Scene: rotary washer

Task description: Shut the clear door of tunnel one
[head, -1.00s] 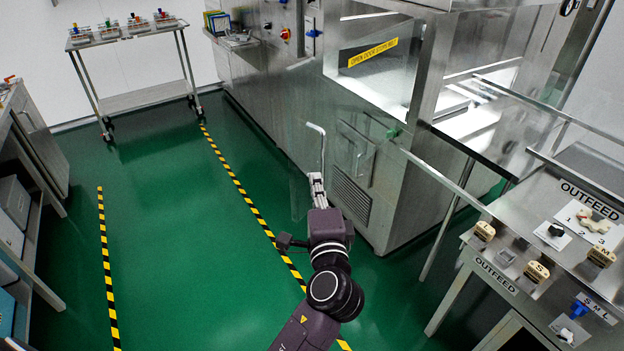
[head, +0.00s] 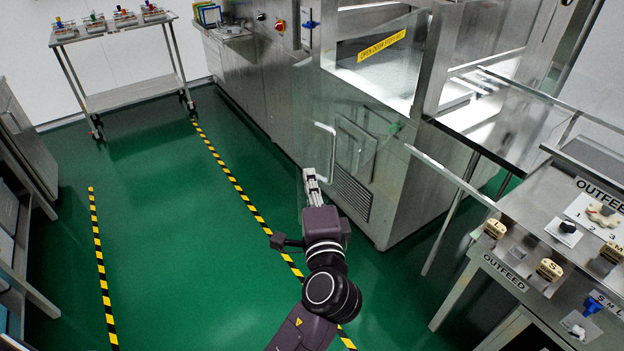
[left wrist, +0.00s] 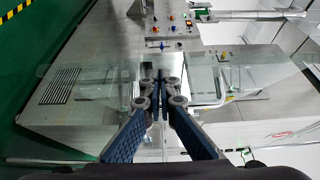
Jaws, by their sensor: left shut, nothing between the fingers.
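My right gripper is out of view.
An outfeed panel (head: 570,235) with knobs and blocks stands at the right, beside a steel table edge (head: 450,178). A trolley with small racks (head: 130,90) is at the back left. Green floor (head: 160,250) between the striped lines is clear.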

